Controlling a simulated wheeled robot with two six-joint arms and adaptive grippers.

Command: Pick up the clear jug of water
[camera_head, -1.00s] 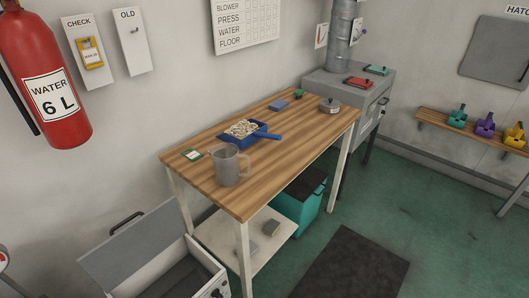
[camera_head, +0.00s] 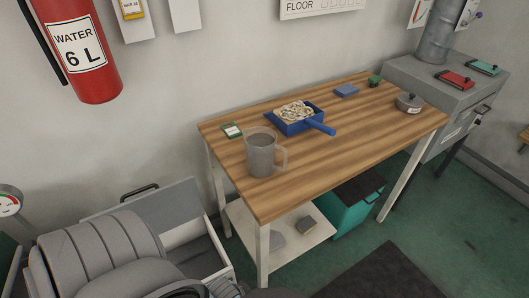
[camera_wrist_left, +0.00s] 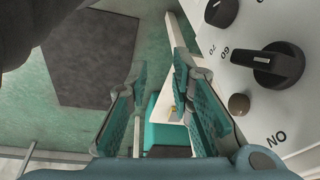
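The jug (camera_head: 262,155) is a grey, see-through pitcher with its handle to the right. It stands upright near the left front of the wooden table (camera_head: 320,160) in the head view. I cannot clearly see water in it. My left gripper (camera_wrist_left: 158,105) shows in the wrist view with its fingers apart and nothing between them. It is low beside a white panel with black knobs (camera_wrist_left: 280,65), away from the jug. In the head view my left arm fills the lower left and the gripper's fingertips cannot be made out. My right gripper is out of view.
A teal bin (camera_head: 350,206) is underneath. An open grey-lidded box (camera_head: 172,212) stands at left.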

